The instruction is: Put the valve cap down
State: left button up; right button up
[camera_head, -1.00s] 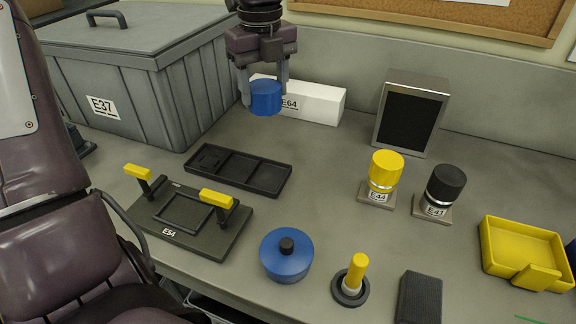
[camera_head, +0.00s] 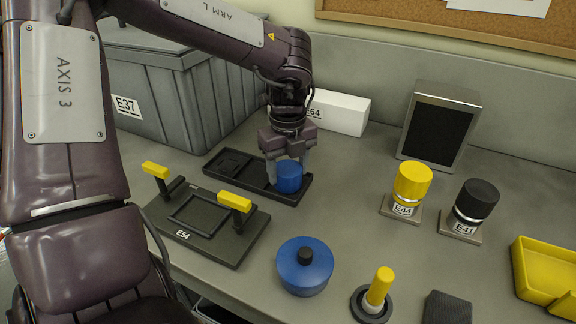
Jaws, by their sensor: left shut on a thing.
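The blue valve cap (camera_head: 289,177) is a short blue cylinder held upright between the fingers of my left gripper (camera_head: 288,178). The gripper points down and is shut on the cap. The cap is at the right-hand compartment of the black tray (camera_head: 228,178), low over it or in it. I cannot tell whether its underside touches the tray floor. The tray's left compartments look empty of any blue cap. My right gripper is not in view.
A black plate marked E54 (camera_head: 228,249) with yellow handles lies in front of the tray. A round blue lidded pot (camera_head: 305,275) stands nearer. A grey bin (camera_head: 165,95) and white box (camera_head: 340,111) stand behind. Valves E44 (camera_head: 411,185) and E41 (camera_head: 474,203) stand right.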

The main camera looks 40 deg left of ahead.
aim_at(288, 168)
pick_arm(q)
jog(key=shift+f, duration=0.2)
jog(key=shift+f, duration=0.15)
jog(key=o, duration=0.9)
notch_tip(288, 168, up, 12)
jog(key=shift+r+p, duration=0.25)
jog(key=shift+p, duration=0.2)
